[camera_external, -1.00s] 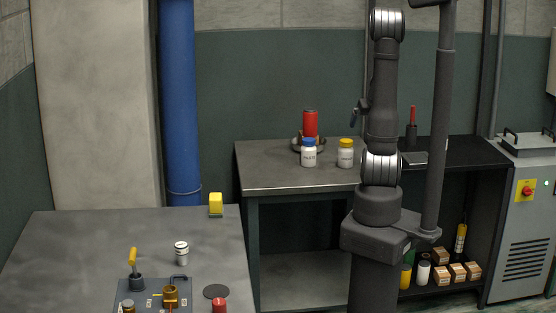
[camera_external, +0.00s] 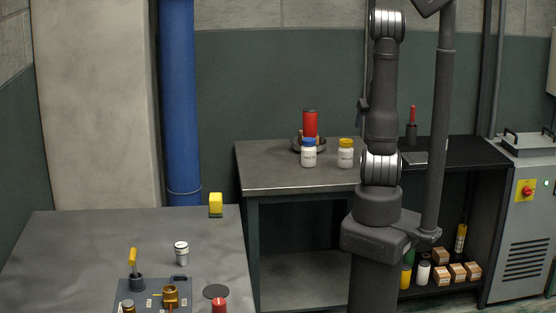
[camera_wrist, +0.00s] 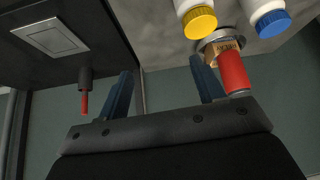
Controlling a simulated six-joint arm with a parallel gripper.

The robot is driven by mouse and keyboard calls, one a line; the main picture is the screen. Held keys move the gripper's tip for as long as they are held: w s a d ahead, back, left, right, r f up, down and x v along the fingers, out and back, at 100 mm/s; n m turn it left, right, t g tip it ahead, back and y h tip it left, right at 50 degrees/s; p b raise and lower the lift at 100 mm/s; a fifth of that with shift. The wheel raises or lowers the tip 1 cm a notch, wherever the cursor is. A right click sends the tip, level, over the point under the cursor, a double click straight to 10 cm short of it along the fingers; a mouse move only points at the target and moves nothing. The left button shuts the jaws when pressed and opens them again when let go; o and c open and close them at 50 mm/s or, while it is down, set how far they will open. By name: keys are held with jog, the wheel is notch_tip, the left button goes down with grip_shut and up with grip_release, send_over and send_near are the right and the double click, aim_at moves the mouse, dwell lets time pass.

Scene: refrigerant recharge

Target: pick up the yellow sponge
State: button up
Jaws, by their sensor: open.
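The yellow sponge (camera_external: 215,203) looks like a small yellow block with a dark lower part. It stands at the far right corner of the left grey table (camera_external: 75,240) in the external view. It does not show in the wrist view. My gripper (camera_wrist: 163,88) is open, with its two blue fingers apart and nothing between them.
The back table (camera_external: 270,183) holds a red cylinder (camera_external: 310,124), a blue-capped bottle (camera_external: 309,155) and a yellow-capped bottle (camera_external: 346,154). A white can (camera_external: 181,254) and a panel with a yellow-handled lever (camera_external: 133,260) are on the left table. A blue pipe (camera_external: 180,100) rises behind it.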

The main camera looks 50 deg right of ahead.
jog(key=w+a+r+n+g+y, duration=0.1)
jog(key=w+a+n+y, duration=0.2)
jog(key=w+a+n, duration=0.75)
jog(key=w+a+r+n+y, duration=0.15)
jog(key=w+a+n, duration=0.45)
jog(key=w+a, duration=0.8)
notch_tip(320, 180, up, 2)
jog(key=n+g, duration=0.4)
jog(key=n, duration=1.3)
send_over(215, 196)
jog(key=shift+h, duration=0.25)
jog(key=f, duration=1.1)
jog(key=shift+w+d+f, duration=0.15)
jog(key=shift+d+f, duration=0.1)
jog(key=shift+d, duration=0.05)
notch_tip(215, 196, down, 5)
jog(key=shift+a+f, duration=0.1)
jog(key=shift+a, duration=0.05)
